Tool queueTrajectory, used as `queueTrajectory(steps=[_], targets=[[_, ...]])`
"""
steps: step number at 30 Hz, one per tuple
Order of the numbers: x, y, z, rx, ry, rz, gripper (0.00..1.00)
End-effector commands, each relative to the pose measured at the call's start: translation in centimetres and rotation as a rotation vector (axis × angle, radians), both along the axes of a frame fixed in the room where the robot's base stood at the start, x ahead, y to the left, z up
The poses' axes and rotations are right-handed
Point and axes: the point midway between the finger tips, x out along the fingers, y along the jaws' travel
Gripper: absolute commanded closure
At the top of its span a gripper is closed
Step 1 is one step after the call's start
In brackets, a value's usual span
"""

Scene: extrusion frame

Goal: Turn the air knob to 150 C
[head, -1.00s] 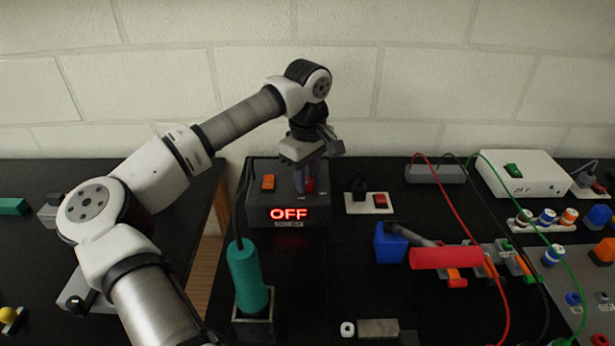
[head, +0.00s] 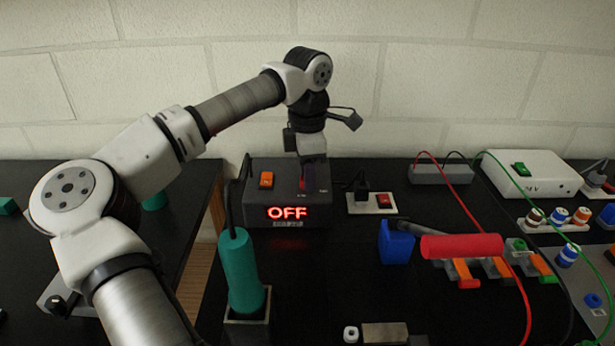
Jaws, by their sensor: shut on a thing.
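The hot air station (head: 262,222) is a dark box with a glowing red display (head: 288,213) that reads OFF. The red air knob (head: 303,184) is on its top panel at the right and is mostly hidden by my fingers. My gripper (head: 311,182) points straight down over the knob and is shut on it. The knob's pointer and scale marks cannot be made out. An orange switch (head: 266,180) sits left of the knob on the same panel.
A teal hot air handpiece (head: 242,270) stands in a holder in front of the station, with its black cable rising at the left. A socket plate with a red switch (head: 383,201) is close on the right. A blue block (head: 394,243) and red cylinder (head: 461,246) lie further right.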

Motion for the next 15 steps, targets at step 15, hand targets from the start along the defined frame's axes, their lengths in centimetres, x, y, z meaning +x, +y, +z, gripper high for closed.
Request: queueTrajectory(steps=[15], targets=[[0.03, 0.05, -0.04, 0.001, -0.002, 0.477, 0.94]])
